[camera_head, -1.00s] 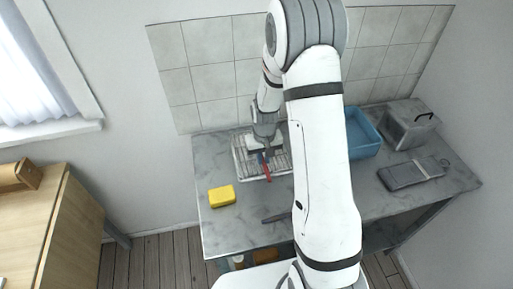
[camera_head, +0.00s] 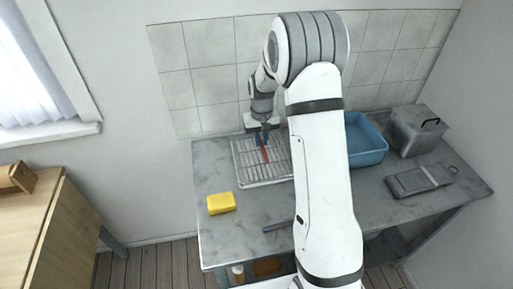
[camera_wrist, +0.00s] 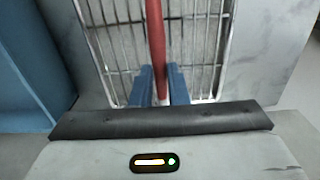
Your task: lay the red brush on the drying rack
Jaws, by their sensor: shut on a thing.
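The red brush (camera_head: 265,154) is held by its handle in my gripper (camera_head: 262,139), over the drying rack (camera_head: 282,176). In the wrist view, the red handle (camera_wrist: 155,35) runs between the two blue fingertips of my gripper (camera_wrist: 161,82), which are shut on it. The wire bars of the drying rack (camera_wrist: 205,50) show behind it. Whether the brush touches the bars cannot be told. The brush's far end is out of the wrist view.
A yellow sponge (camera_head: 221,203) lies at the counter's left front. A dark thin tool (camera_head: 277,226) lies near the front edge. A blue basin (camera_head: 365,150), a grey box (camera_head: 416,130) and a grey flat item (camera_head: 418,181) stand to the right, beyond my arm.

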